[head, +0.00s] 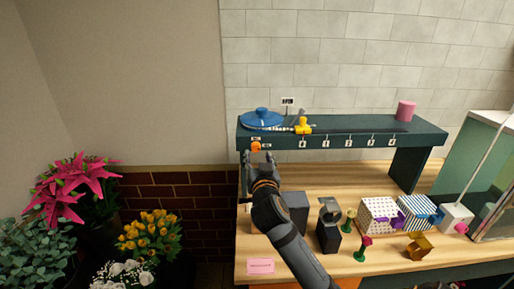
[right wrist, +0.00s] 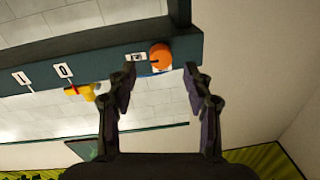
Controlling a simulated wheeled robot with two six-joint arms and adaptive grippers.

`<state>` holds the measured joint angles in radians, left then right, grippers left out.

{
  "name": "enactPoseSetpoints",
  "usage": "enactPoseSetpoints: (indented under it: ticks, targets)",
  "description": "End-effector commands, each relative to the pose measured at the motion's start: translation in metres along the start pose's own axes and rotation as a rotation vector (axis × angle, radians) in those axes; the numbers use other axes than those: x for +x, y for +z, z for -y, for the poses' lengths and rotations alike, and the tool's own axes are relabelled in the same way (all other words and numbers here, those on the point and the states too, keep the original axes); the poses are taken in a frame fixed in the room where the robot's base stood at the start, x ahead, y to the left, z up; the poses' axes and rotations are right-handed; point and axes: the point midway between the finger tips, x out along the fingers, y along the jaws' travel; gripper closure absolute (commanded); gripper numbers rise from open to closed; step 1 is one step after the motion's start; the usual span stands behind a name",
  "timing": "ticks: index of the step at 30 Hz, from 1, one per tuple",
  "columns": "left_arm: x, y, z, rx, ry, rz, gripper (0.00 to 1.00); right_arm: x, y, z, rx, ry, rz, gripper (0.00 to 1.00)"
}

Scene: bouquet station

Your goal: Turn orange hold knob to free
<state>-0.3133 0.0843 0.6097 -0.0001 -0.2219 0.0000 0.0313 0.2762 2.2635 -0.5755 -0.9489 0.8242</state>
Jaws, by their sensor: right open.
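The orange hold knob (head: 256,146) sits on the front face of the dark teal shelf (head: 350,133), near its left end. In the right wrist view the knob (right wrist: 160,56) is round with a dark pointer mark and a small white label (right wrist: 136,57) beside it. My right gripper (head: 258,157) is open just in front of and below the knob. In the right wrist view its two fingers (right wrist: 160,72) are apart, with the knob showing between and beyond their tips, not visibly touched. My left gripper is in neither view.
A blue round lidded thing (head: 262,119) and a yellow piece (head: 302,126) are at the shelf's left part; a pink cylinder (head: 406,110) stands at its right. Patterned boxes (head: 378,215) and small dark holders (head: 329,224) crowd the wooden bench. Flowers (head: 150,236) stand at left.

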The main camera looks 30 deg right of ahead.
Motion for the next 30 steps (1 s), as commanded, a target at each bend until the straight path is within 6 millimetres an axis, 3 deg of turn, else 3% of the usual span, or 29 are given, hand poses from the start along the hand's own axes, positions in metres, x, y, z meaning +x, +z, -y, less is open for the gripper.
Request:
enactPoseSetpoints:
  ticks: [3,7,17,28,30]
  targets:
    - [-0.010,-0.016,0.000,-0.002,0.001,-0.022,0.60,0.022,-0.003,0.000,-0.001,0.001,0.000,0.49]
    - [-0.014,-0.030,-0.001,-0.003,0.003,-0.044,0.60,0.036,-0.001,0.000,0.000,0.000,0.001,0.49]
    - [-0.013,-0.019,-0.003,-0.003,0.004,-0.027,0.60,0.041,0.001,0.000,0.001,0.000,0.002,0.49]
    - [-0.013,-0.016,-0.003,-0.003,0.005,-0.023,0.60,0.041,0.001,0.000,0.001,0.000,0.002,0.99]
    - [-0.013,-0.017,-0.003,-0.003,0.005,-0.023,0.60,0.040,0.001,0.000,0.000,0.000,0.002,1.00]
